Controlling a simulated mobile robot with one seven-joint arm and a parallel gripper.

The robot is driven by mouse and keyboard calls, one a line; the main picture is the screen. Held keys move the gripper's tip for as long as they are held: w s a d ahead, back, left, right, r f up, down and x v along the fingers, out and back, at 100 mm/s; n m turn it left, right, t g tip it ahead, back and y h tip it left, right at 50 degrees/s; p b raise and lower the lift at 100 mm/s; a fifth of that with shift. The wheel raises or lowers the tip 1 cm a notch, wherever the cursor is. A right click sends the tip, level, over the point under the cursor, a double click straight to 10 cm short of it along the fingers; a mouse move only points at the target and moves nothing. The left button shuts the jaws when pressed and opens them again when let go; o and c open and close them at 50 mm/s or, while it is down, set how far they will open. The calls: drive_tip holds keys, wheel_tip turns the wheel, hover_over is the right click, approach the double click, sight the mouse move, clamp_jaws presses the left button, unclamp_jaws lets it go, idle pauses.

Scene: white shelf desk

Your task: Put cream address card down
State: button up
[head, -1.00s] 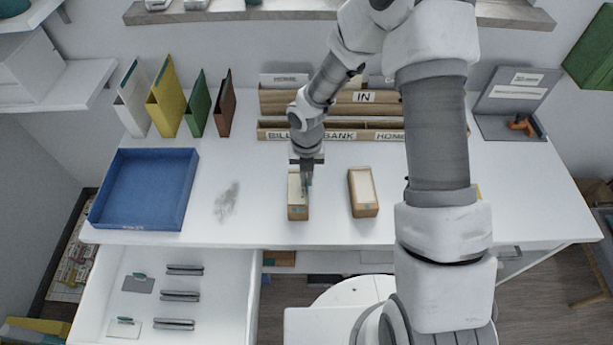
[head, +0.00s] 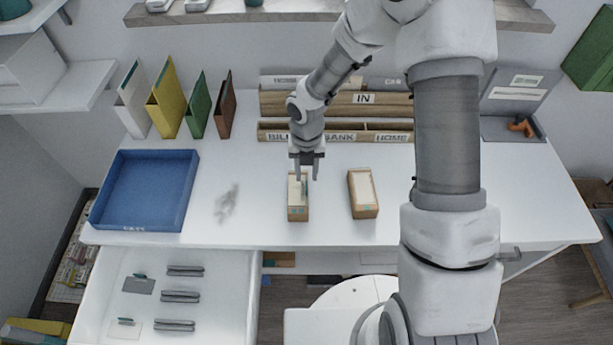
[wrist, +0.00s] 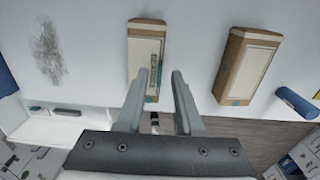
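A cream card (wrist: 143,55) with a small dark printed strip shows at the open top of the left cardboard box (head: 298,213). I cannot tell how deep it sits among the other cream cards there. The same box also shows in the wrist view (wrist: 147,26). My gripper (head: 307,180) is just above this box, pointing down, with its two fingers apart.
A second card box (head: 363,193) stands to the right. A blue tray (head: 142,190) is at the left, with a grey smudge (head: 227,203) beside it. Wooden sorters (head: 335,133) and upright folders (head: 165,100) line the back. An open drawer (head: 215,285) juts out in front.

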wheel_tip(320, 180, up, 9)
drive_tip(key=p, duration=0.1)
wheel_tip(320, 180, up, 7)
drive_tip(key=m+t+h, duration=0.1)
drive_tip(key=m, duration=0.5)
hover_over(307, 182)
drive_tip(key=s+d, duration=0.1)
drive_tip(key=d, duration=0.3)
drive_tip(key=s+d+r+m+t, duration=0.1)
drive_tip(key=s+d+r+m, duration=0.3)
drive_tip(key=r+m, duration=0.45)
drive_tip(key=s+d+r+m+t, duration=0.1)
drive_tip(key=s+r+m, duration=0.3)
drive_tip(key=m, duration=0.6)
drive_tip(key=s+d+r+m+t+y, duration=0.1)
drive_tip(key=s+d+r+m+t, duration=0.1)
drive_tip(key=s+r+m, duration=0.3)
drive_tip(key=s+d+m, duration=0.1)
drive_tip(key=s+m, duration=0.3)
drive_tip(key=m, duration=0.2)
drive_tip(key=shift+s+d+t, duration=0.15)
drive_tip(key=shift+s+t, duration=0.15)
